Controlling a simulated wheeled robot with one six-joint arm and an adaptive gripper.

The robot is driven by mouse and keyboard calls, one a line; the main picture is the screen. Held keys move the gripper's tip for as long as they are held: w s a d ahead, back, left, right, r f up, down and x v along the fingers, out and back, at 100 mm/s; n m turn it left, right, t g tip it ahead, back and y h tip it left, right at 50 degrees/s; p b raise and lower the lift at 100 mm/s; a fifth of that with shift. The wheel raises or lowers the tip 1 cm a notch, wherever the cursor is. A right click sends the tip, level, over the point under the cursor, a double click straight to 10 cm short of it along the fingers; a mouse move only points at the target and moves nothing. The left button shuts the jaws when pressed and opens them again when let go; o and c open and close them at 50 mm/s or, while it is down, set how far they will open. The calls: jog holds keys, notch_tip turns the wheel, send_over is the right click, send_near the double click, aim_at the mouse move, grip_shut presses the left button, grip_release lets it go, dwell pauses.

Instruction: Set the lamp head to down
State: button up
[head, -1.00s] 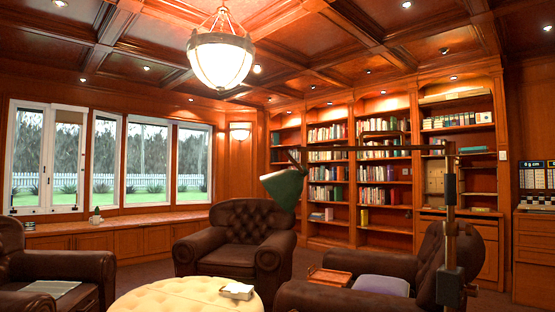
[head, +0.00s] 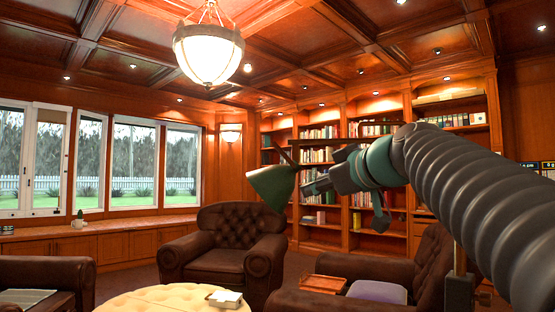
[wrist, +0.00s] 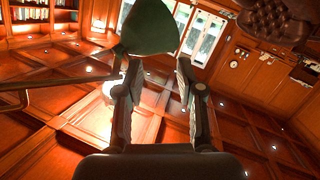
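The green lamp head (head: 272,186) is a cone-shaped shade that hangs tilted from its thin lamp arm in the head view. In the wrist view the lamp head (wrist: 148,28) is at the top, just beyond the fingertips. My gripper (head: 322,186) reaches in from the right, close beside the lamp head. In the wrist view my gripper (wrist: 158,64) is open, its two fingers apart with nothing held between them. I cannot tell whether a finger touches the shade. My arm hides much of the lamp arm and stand.
A brown leather armchair (head: 222,245) stands behind the lamp head, and another armchair (head: 425,270) is at the lower right. A cream ottoman (head: 165,300) is in front. Bookshelves (head: 319,133) line the back wall. A round ceiling light (head: 208,52) hangs at the upper left.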

aim_at(281, 150)
notch_tip(281, 150, up, 8)
jog(key=w+n+t+y, duration=0.1)
jog(key=w+n+y, duration=0.1)
jog(key=w+n, duration=0.1)
jog(key=p+x, duration=0.1)
jog(key=x, duration=0.3)
jog(key=p+x, duration=0.2)
jog(key=x, duration=0.3)
jog(key=p+x, duration=0.1)
jog(key=x, duration=0.3)
jog(key=shift+a+r, duration=0.2)
jog(key=shift+r, duration=0.15)
jog(key=shift+c, duration=0.2)
grip_shut()
